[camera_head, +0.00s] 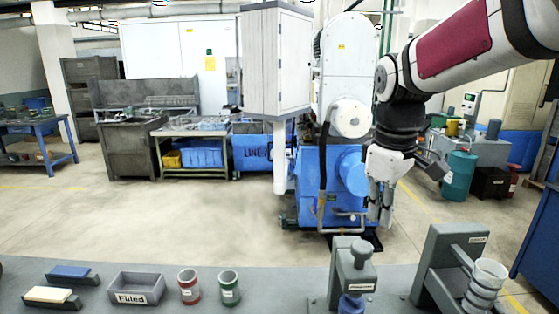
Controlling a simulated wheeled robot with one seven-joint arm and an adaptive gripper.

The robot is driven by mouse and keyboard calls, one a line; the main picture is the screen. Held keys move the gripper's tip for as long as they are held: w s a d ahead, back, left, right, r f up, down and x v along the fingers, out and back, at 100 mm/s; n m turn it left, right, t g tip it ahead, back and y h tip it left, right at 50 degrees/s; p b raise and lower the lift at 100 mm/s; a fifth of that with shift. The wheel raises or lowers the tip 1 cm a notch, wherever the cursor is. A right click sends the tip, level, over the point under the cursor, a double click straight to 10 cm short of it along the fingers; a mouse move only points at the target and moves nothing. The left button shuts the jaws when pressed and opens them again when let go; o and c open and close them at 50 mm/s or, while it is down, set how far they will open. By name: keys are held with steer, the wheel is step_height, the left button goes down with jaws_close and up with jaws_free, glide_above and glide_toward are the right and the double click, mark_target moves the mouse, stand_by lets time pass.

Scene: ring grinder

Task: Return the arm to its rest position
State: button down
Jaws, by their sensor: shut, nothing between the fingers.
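My gripper (380,214) hangs from my white and dark red arm at the right of the head view. It points down, with its fingers together and empty. It is in the air above and behind the grey table (250,284), apart from everything on it. The blue machine on the floor stands behind it in the picture.

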steer(key=s+f+m+t+b, duration=0.1)
steer(key=s+m+t, duration=0.3)
steer(key=s, duration=1.4)
steer(key=m, duration=0.4)
steer(key=shift+s+d+f+m, duration=0.2)
steer(key=shift+f+m, duration=0.1)
steer(key=shift+f, duration=0.05)
